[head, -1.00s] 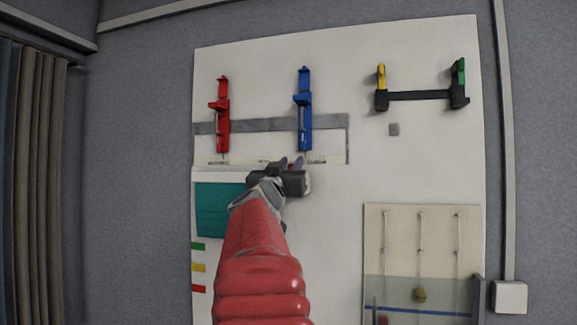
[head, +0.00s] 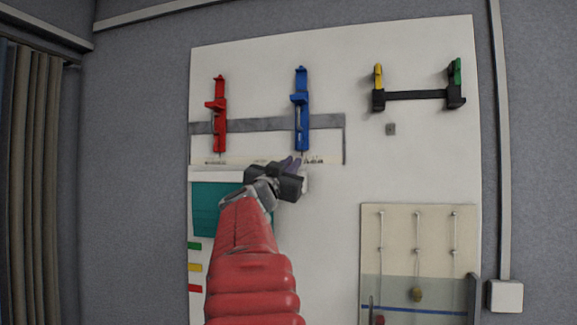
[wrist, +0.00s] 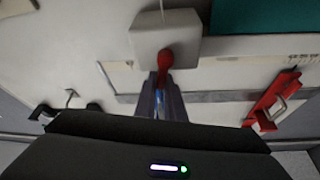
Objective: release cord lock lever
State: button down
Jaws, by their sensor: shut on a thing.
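A red lever (wrist: 165,60) with a rounded end sticks out of a white block (wrist: 165,38) in the wrist view. My gripper (wrist: 161,88) has its purple-grey fingers shut on the lever's narrow end. In the head view my gripper (head: 291,165) is at the right end of the white rail, below the blue latch. The lever is hidden there. A thin cord (wrist: 162,8) shows at the white block in the wrist view. A teal blind (head: 213,207) hangs under the white rail (head: 214,174).
A red latch (head: 219,118) and a blue latch (head: 302,110) are on the white board above. A black bar (head: 415,95) with yellow and green ends is at upper right. A cord panel (head: 395,240) is at lower right.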

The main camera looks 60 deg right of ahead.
jog(key=shift+m, duration=0.3)
jog(key=c, duration=1.8)
grip_release()
jog(key=shift+c, duration=0.2)
jog(key=shift+a, duration=0.1)
jog(key=v, duration=1.3)
jog(key=shift+a+f, duration=0.2)
jog(key=shift+a, duration=0.15)
